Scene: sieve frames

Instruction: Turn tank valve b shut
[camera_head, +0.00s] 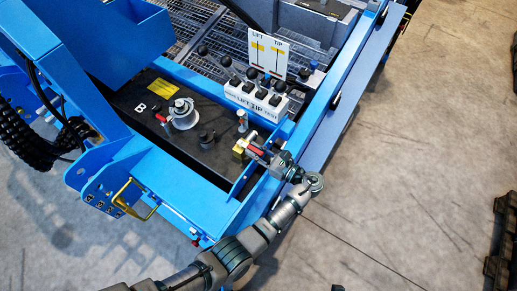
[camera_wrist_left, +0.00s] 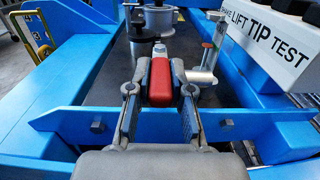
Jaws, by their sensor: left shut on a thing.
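My left gripper (camera_head: 256,151) is at the right end of the black tank top, beside the blue frame rail. In the left wrist view its two fingers (camera_wrist_left: 160,98) are shut on a red lever handle (camera_wrist_left: 161,80), one pad on each side. A silver piece (camera_wrist_left: 160,47) shows at the handle's far end. A silver upright fitting (camera_wrist_left: 205,65) stands just right of it. A pale letter, apparently B (camera_head: 140,107), is on the black top near a silver round fitting (camera_head: 182,115) with a small red part. I cannot tell from the label which valve is held. My right gripper is out of view.
A white control block (camera_head: 256,102) with black knobs and a LIFT/TIP sign (camera_head: 267,54) stand behind the gripper. A blue cross rail (camera_wrist_left: 75,118) passes under the fingers. A yellow handle (camera_head: 128,198) is at front left.

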